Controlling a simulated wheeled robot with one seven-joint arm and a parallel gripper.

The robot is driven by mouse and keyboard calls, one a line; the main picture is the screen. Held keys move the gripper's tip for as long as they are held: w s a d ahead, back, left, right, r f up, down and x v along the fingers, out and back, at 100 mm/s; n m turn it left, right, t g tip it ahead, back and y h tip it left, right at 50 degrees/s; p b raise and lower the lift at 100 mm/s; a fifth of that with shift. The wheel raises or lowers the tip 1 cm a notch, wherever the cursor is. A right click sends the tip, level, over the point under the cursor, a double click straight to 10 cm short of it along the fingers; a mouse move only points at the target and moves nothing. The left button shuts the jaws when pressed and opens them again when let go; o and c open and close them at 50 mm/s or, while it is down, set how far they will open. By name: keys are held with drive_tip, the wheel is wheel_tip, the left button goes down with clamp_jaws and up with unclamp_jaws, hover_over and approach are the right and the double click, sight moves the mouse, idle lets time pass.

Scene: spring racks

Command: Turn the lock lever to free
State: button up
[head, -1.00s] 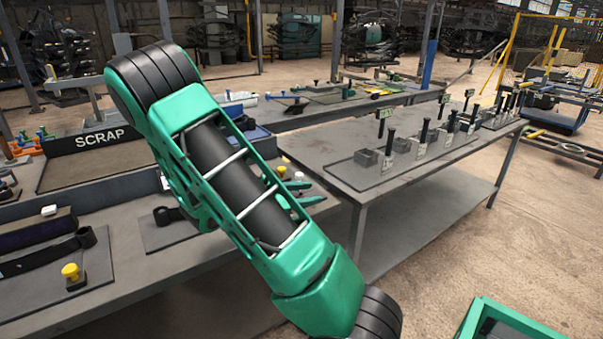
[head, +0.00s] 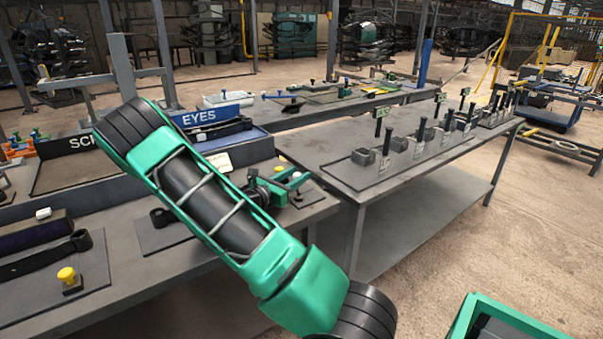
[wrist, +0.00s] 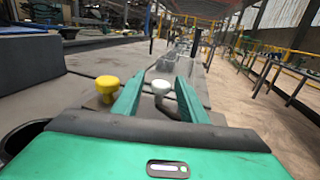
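My gripper (head: 292,181) is at the right end of the near bench, beside a small plate with knobs. In the wrist view my gripper (wrist: 160,80) has its two green fingers apart, with nothing held. A white knob (wrist: 160,88) shows between the fingers, at or just beyond their tips; I cannot tell if they touch it. A yellow knob (wrist: 107,88) stands outside the left finger. In the head view the yellow knob (head: 279,169) and white knob (head: 297,174) are partly hidden by my gripper. I cannot tell which part is the lock lever.
A blue EYES bin (head: 212,116) and a SCRAP tray (head: 80,142) stand at the bench's back. A plate with a black strap (head: 45,262) and another yellow knob (head: 68,276) lies at left. A second table (head: 345,145) holds several upright black posts.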

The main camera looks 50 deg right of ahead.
sight(299, 174)
drive_tip(key=shift+d, duration=2.05)
clamp_jaws()
